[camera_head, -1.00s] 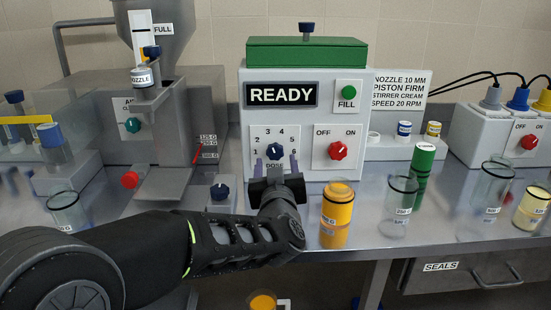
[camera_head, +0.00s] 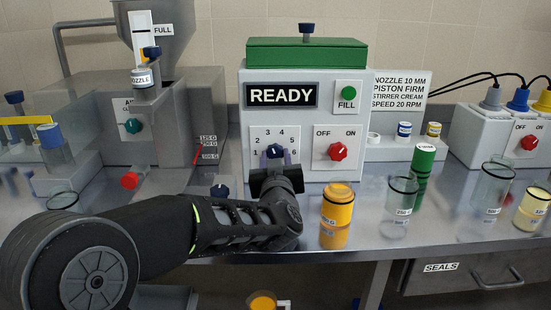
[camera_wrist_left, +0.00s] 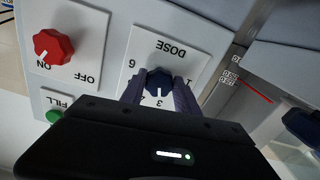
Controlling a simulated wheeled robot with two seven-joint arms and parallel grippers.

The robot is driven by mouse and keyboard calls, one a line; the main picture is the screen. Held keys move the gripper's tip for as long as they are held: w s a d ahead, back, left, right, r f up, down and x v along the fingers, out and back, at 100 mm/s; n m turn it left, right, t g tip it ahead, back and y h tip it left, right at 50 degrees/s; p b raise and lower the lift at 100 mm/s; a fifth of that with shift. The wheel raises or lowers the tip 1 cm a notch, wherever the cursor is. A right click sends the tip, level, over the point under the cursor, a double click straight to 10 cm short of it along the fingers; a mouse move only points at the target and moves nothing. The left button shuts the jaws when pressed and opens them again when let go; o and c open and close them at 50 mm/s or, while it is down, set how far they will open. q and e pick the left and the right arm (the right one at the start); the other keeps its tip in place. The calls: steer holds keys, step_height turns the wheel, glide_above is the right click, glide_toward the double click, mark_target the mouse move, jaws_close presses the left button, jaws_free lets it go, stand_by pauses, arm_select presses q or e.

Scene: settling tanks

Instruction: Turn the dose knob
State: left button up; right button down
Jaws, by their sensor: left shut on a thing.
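The dose knob (camera_head: 275,151) is a dark blue knob on a white plate (camera_head: 260,134) numbered 1 to 6, on the front of the white box under the READY display (camera_head: 282,95). My left gripper (camera_head: 275,160) reaches it from the front and is shut on it, one finger on each side. The left wrist view shows the knob (camera_wrist_left: 160,80) between the two fingers (camera_wrist_left: 158,92), under the word DOSE. My right gripper is in neither view.
Right of the dose plate is a red OFF/ON knob (camera_head: 337,151), with a green FILL button (camera_head: 348,93) above. An orange-filled jar (camera_head: 337,204) stands close to the right of my gripper. A small blue knob (camera_head: 219,191) is at its left.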

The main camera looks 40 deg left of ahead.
arm_select(q)
jaws_close()
steer(key=shift+d+f+n+b, duration=0.1)
steer(key=shift+d+n+b, duration=0.05)
steer(key=shift+n+b, duration=1.55)
steer(key=shift+w+n+b, duration=0.1)
steer(key=shift+n+b, duration=0.8)
steer(key=shift+n, duration=1.3)
steer(key=o, duration=0.7)
jaws_free()
steer(key=shift+o, duration=0.2)
